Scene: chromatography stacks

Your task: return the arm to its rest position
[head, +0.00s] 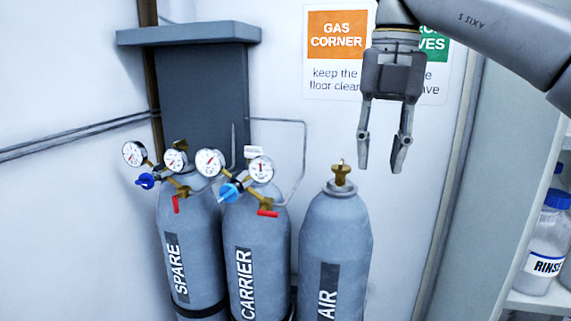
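My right gripper (383,168) hangs in the upper right of the head view, fingers pointing down. Its two fingers are apart with nothing between them. It appears just above and to the right of the brass valve (342,173) on the grey AIR cylinder (335,235). Whether it touches the valve is not clear, but a gap seems to show. My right arm (490,35) comes in from the upper right corner. My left gripper is not in view.
The SPARE cylinder (190,240) and CARRIER cylinder (257,240) stand left of AIR, with gauges and blue and red handles on top. A grey bracket (190,35) is behind them. A wall sign (336,80) is partly covered by my gripper. A shelf with a RINSE bottle (546,240) is at right.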

